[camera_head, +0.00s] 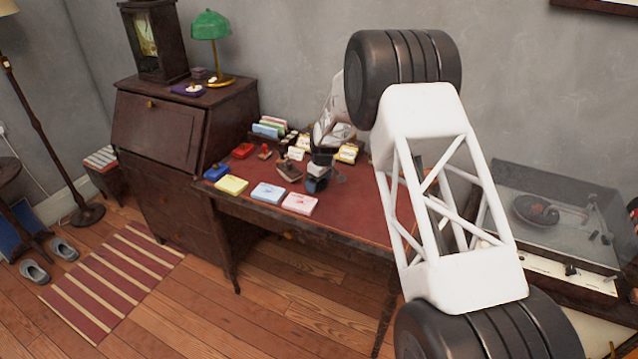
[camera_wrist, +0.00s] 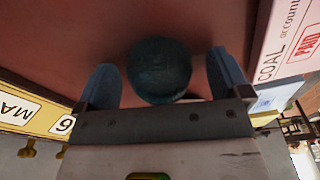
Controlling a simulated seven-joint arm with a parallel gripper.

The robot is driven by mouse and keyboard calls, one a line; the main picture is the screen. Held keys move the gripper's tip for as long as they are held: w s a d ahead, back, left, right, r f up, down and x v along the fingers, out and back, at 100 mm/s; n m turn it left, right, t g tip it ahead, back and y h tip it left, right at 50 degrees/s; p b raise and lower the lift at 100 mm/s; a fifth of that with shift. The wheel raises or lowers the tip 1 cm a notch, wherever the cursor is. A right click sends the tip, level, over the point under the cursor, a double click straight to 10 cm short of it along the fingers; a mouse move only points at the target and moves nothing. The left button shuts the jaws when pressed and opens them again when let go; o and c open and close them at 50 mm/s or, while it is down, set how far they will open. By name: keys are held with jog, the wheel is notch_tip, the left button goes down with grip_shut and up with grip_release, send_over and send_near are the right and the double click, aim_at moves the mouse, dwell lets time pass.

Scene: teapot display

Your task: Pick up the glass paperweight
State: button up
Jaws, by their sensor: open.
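The glass paperweight (camera_wrist: 160,72) is a round, dark blue-green shape in the wrist view, on the red desk top. It sits between the two bluish fingers of my gripper (camera_wrist: 160,62), one on each side. The fingers are apart, with a narrow gap visible on the paperweight's left side; contact on the right is hard to judge. In the head view my gripper (camera_head: 317,183) is low over the middle of the desk, and I cannot make out the paperweight there.
The desk (camera_head: 350,205) holds a pink box (camera_head: 300,203), a light blue box (camera_head: 267,193), a yellow box (camera_head: 231,185) and stamps near my gripper. A green lamp (camera_head: 210,27) stands on the cabinet at left. A record player (camera_head: 550,215) is at right. Bare desk lies right of my gripper.

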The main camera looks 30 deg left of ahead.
jog(key=shift+c, duration=0.2)
jog(key=c, duration=1.1)
jog(key=shift+r, duration=0.15)
jog(key=shift+c, duration=0.2)
jog(key=shift+r, duration=1.45)
jog(key=shift+s+d+r, duration=0.1)
jog(key=shift+s+r, duration=0.05)
jog(key=shift+r, duration=0.1)
jog(key=s+d, duration=0.3)
jog(key=s, duration=0.1)
jog(key=s+d+r, duration=0.1)
jog(key=s+d, duration=0.2)
jog(key=s, duration=0.1)
jog(key=s+d, duration=0.3)
jog(key=s, duration=0.1)
jog(key=shift+s+d+r, duration=0.15)
jog(key=shift+s, duration=0.1)
